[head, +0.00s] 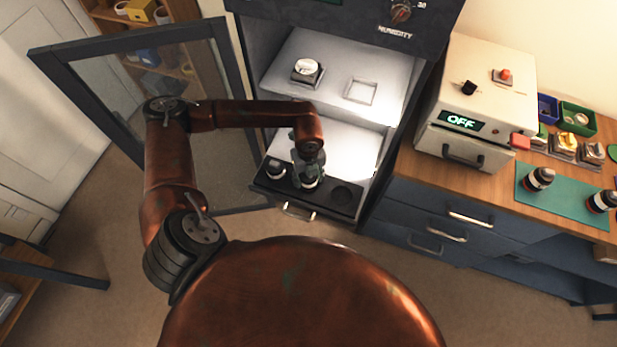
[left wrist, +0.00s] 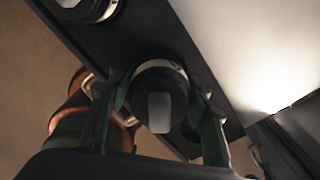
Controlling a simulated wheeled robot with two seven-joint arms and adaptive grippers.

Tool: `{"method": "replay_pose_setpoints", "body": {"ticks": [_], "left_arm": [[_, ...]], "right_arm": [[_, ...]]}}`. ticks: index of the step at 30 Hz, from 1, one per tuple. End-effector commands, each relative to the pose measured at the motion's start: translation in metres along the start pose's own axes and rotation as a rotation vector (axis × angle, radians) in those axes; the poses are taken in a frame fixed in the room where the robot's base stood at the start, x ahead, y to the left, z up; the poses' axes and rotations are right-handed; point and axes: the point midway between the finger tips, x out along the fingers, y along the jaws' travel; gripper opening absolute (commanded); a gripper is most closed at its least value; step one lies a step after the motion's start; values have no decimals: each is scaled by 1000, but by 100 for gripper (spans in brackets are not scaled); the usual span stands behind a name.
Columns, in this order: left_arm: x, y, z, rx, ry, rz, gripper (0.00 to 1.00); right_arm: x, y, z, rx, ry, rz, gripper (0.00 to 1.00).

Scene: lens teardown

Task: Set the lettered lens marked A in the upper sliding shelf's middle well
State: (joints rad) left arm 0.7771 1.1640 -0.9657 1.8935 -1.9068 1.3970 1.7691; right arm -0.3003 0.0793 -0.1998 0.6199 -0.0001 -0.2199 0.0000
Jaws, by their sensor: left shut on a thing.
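My left gripper (head: 308,174) is shut on a dark lens (head: 310,183) with a pale ring, at the middle of the dark pulled-out sliding shelf (head: 318,202). In the left wrist view the lens (left wrist: 161,80) sits between both green fingers, with a blank pale patch facing me. I cannot read a letter on it. Whether it rests in the middle well or is just above it, I cannot tell; the gripper hides that well. A second lens (head: 276,169) stands in the left well and shows in the left wrist view (left wrist: 88,8). The right well (head: 345,193) is empty.
The cabinet's glass door (head: 130,85) stands open at left. A fixed white shelf (head: 335,55) above holds a small round-topped item (head: 307,70). On the right counter are a box reading OFF (head: 480,105) and a green mat (head: 560,205) with two lenses.

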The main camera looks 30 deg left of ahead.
Motion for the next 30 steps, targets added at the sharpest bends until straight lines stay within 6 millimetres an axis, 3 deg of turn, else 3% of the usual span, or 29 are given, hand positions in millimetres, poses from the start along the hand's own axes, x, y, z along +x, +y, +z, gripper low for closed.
{"method": "replay_pose_setpoints", "body": {"ticks": [14, 15, 24, 30], "left_arm": [[10, -1, 0, 0, 1, -2, 21], [11, -1, 0, 0, 0, -2, 46], [10, 0, 0, 0, 0, -1, 65], [12, 0, 0, 0, 0, 1, 67]], "right_arm": [[5, 1, 2, -1, -3, 1, 0], [5, 1, 2, -1, -4, 1, 0], [4, 1, 2, -1, -3, 1, 0], [4, 1, 2, -1, -3, 1, 0]]}}
